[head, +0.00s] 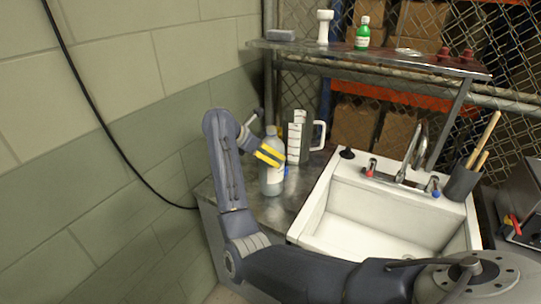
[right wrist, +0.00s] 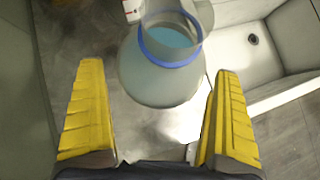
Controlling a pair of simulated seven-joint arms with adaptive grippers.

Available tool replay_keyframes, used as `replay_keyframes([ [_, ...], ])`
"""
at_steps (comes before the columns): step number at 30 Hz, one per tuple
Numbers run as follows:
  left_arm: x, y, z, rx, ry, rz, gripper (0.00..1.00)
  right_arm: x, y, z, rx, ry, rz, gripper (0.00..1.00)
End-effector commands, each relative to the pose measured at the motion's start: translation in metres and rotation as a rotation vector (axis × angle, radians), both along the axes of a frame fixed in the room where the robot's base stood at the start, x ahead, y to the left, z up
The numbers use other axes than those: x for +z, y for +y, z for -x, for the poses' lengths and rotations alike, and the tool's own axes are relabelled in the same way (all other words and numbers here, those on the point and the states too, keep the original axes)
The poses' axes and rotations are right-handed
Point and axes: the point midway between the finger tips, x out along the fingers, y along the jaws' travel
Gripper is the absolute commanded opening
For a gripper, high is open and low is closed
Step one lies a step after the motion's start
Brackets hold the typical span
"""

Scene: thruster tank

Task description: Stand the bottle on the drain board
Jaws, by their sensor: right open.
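A clear, greyish bottle (head: 272,184) with a pale label stands upright on the grey steel surface (head: 283,208) left of the sink, which looks like the drain board. My right gripper (head: 269,155) is at the bottle's upper part, its yellow fingers partly covering it. In the right wrist view my right gripper (right wrist: 159,72) is open, with the rounded vessel (right wrist: 155,82) with a blue neck ring, likely this bottle, seen beyond and between the fingers. I cannot tell whether a finger touches it. My left gripper is not in view.
A shelf (head: 370,62) holds a green bottle (head: 363,36). A block wall (head: 120,100) closes the left side.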

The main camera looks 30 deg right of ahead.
Motion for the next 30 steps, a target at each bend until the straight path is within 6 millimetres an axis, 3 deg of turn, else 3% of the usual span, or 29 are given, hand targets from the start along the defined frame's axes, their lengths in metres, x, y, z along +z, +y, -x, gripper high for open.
replay_keyframes([
  [6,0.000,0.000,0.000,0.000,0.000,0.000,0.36,0.021,0.022,0.002,0.001,-0.002,-0.003,1.00],
  [16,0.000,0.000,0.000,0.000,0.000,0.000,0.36,0.035,0.034,0.004,-0.001,-0.001,0.001,1.00],
  [26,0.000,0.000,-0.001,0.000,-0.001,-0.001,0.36,0.035,0.032,0.005,-0.004,0.002,0.005,1.00],
  [30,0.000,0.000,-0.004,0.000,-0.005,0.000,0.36,0.034,0.005,0.015,-0.046,0.041,0.082,1.00],
])
